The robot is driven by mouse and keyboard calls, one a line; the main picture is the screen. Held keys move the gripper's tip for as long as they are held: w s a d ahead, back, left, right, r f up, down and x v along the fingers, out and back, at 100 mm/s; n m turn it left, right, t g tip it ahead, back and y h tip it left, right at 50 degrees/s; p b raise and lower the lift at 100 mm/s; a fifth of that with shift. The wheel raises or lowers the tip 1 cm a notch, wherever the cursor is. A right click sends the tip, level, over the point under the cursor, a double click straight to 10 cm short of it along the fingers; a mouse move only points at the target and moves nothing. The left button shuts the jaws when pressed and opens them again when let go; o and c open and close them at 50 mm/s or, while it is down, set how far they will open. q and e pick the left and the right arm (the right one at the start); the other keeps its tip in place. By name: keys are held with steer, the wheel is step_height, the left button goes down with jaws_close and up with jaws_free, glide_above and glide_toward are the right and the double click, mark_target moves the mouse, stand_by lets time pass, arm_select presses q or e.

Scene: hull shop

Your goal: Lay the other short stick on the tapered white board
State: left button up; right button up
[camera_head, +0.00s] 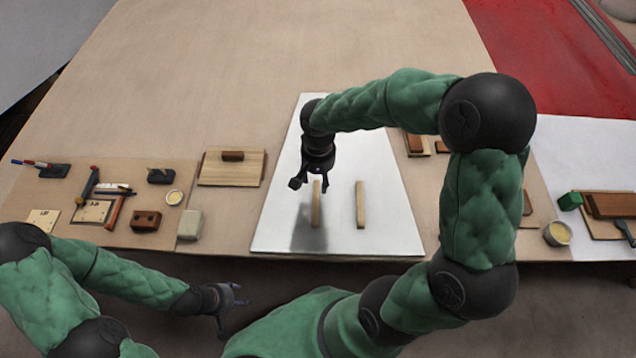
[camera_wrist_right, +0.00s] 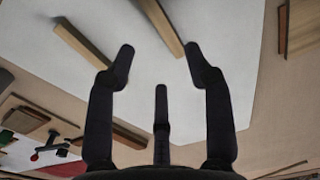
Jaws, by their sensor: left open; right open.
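The tapered white board (camera_head: 395,218) lies flat on the bench, narrower at its far end. Two short wooden sticks rest on it, roughly parallel and apart: a left stick (camera_head: 316,208) and a right stick (camera_head: 360,205). My right gripper (camera_head: 308,184) is open and empty above the board, at the far end of the left stick and partly covering it. In the wrist view, the open fingers (camera_wrist_right: 161,66) show with one stick (camera_wrist_right: 160,28) beyond the gap and another stick (camera_wrist_right: 84,42) to the left. My left gripper (camera_head: 236,300) is open and empty off the bench's near edge.
A wooden board with a brown block (camera_head: 232,170) lies left of the white board. Further left are a hammer (camera_head: 90,184), a brown block (camera_head: 146,220) and a pale block (camera_head: 189,225). A cup (camera_head: 557,234) and green block (camera_head: 570,201) are at right. The bench's far area is clear.

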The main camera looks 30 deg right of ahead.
steer(key=shift+r, duration=1.3)
